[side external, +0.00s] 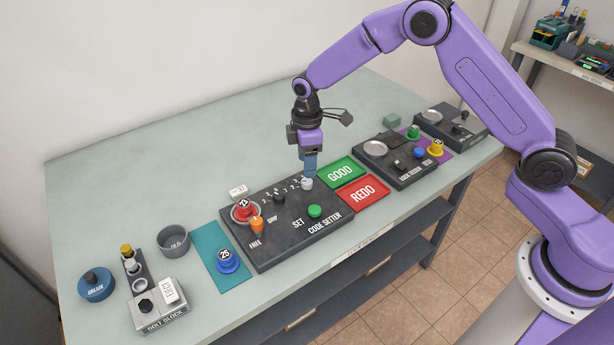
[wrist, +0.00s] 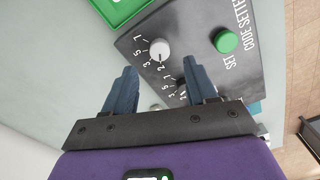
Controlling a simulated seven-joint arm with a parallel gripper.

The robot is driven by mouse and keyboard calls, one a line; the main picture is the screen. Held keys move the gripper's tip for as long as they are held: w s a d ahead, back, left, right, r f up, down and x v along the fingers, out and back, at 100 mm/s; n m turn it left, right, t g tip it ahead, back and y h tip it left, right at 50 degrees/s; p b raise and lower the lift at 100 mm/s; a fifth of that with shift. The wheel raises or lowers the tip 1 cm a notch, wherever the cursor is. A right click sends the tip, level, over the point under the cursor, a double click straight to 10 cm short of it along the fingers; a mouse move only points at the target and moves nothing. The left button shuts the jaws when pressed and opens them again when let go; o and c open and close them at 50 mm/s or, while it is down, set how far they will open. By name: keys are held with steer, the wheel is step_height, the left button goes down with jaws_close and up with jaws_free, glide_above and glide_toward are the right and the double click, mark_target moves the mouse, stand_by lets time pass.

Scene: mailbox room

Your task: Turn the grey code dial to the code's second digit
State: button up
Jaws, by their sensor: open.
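The light grey code dial (side external: 307,183) stands at the back right of the black code setter panel (side external: 268,243). It also shows in the wrist view (wrist: 158,49), just beyond my fingertips, with printed digits around it. A small dark mark on its edge faces my gripper, near a digit that looks like 2. My gripper (side external: 309,172) points down over the dial; in the wrist view its two blue fingers (wrist: 159,68) are apart with nothing between them. A dark dial (side external: 279,198) sits to the left, partly hidden by a finger in the wrist view.
A green SET button (side external: 314,211), an orange lever (side external: 257,224) and a red piece (side external: 243,210) with a number label are on the panel. A blue piece (side external: 227,261) marked 25 stands on a teal mat. GOOD (side external: 341,171) and REDO (side external: 363,192) trays lie right of it.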

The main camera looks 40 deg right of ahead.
mark_target(307, 181)
step_height(307, 181, down, 6)
steer(key=shift+r, duration=0.1)
stand_by(0.4)
steer(key=c, duration=1.1)
